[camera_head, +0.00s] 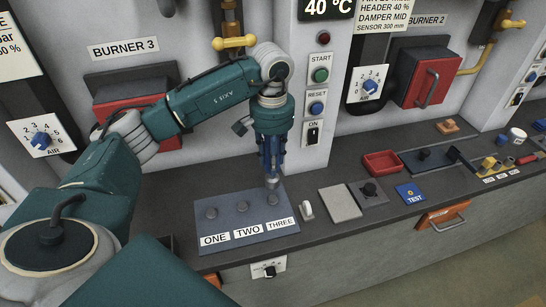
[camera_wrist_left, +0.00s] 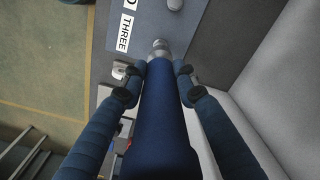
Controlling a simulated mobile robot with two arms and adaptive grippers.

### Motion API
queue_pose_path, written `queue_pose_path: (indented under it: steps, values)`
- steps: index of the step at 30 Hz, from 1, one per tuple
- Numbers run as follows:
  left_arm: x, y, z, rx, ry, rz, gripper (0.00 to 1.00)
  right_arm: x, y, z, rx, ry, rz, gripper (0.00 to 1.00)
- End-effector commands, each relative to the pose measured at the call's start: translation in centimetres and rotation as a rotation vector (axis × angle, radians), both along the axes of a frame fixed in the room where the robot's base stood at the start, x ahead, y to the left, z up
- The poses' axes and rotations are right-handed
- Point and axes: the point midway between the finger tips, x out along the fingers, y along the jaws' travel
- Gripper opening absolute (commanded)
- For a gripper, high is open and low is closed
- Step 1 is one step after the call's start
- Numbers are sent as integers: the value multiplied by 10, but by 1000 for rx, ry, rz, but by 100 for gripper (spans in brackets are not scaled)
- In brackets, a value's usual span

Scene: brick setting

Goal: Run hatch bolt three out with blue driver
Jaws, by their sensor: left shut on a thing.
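My left gripper (camera_head: 271,165) points down and is shut on the blue driver (camera_head: 266,158). In the left wrist view the driver (camera_wrist_left: 165,120) lies between both fingers, its grey tip (camera_wrist_left: 160,46) at the plate beside the label THREE (camera_wrist_left: 124,33). The blue-grey hatch plate (camera_head: 215,235) has labels ONE, TWO and THREE, with a grey bolt above each: bolt one (camera_head: 211,213), bolt two (camera_head: 239,206) and bolt three (camera_head: 272,199). The driver's tip is at bolt three; I cannot tell whether it is seated. My right gripper is not in view.
The control column (camera_head: 316,150) stands behind the gripper.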

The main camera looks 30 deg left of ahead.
Motion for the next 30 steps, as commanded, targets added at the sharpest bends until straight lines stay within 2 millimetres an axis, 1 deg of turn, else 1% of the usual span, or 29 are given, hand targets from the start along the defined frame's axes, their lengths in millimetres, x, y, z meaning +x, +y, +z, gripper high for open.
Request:
queue_pose_path:
  steps: [6, 11, 21, 25, 30]
  values:
    - [1, 0, 0, 1, -4, 3, 0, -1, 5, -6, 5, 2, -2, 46]
    - [1, 0, -13, 0, -1, 3, 0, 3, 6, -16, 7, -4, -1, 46]
    - [1, 0, -50, -1, -2, 3, 0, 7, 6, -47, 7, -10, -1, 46]
    - [1, 0, -56, -1, -2, 3, 0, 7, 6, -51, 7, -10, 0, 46]
    - [1, 0, -57, -1, -2, 3, 0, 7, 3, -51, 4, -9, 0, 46]
